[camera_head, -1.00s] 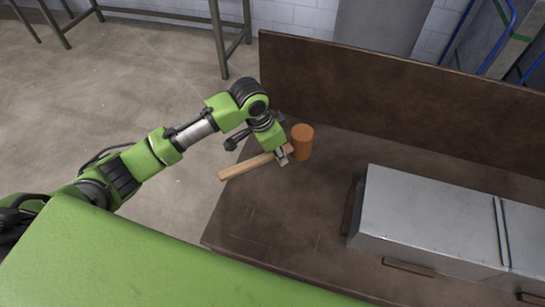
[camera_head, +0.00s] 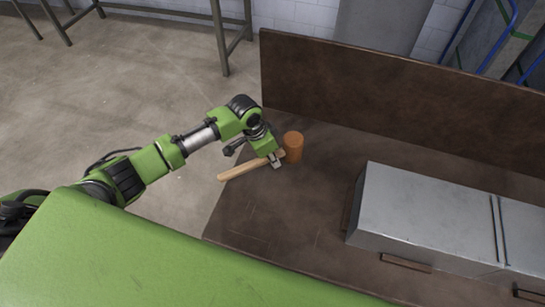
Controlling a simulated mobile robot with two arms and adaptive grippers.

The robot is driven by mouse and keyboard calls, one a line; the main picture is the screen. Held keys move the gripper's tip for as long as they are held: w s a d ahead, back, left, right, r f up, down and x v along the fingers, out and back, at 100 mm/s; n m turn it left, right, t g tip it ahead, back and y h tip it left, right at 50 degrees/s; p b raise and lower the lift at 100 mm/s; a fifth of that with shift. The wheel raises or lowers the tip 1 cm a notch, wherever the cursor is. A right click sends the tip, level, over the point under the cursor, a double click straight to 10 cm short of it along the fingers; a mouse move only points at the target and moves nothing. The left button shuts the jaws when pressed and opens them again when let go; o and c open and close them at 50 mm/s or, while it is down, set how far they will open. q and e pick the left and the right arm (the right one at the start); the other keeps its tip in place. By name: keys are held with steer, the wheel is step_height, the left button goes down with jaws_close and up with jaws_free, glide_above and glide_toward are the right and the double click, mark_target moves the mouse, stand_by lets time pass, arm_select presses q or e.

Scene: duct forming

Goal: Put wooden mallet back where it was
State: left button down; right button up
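The wooden mallet has an orange-brown cylindrical head (camera_head: 293,147) and a pale wooden handle (camera_head: 240,170). It is at the back left corner of the brown workbench (camera_head: 260,215), its handle end pointing left, near or past the bench's left edge. The head is upright. My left gripper (camera_head: 276,161) is on the handle close to the head, its fingers around it, and looks shut on it. I cannot tell whether the mallet touches the bench top. My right gripper is not in view.
A brown back panel (camera_head: 400,92) rises behind the bench.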

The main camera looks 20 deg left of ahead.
arm_select(q)
steer(key=c, duration=1.9)
jaws_free()
steer(key=b+v, duration=0.1)
steer(key=v, duration=1.1)
steer(key=shift+r, duration=0.15)
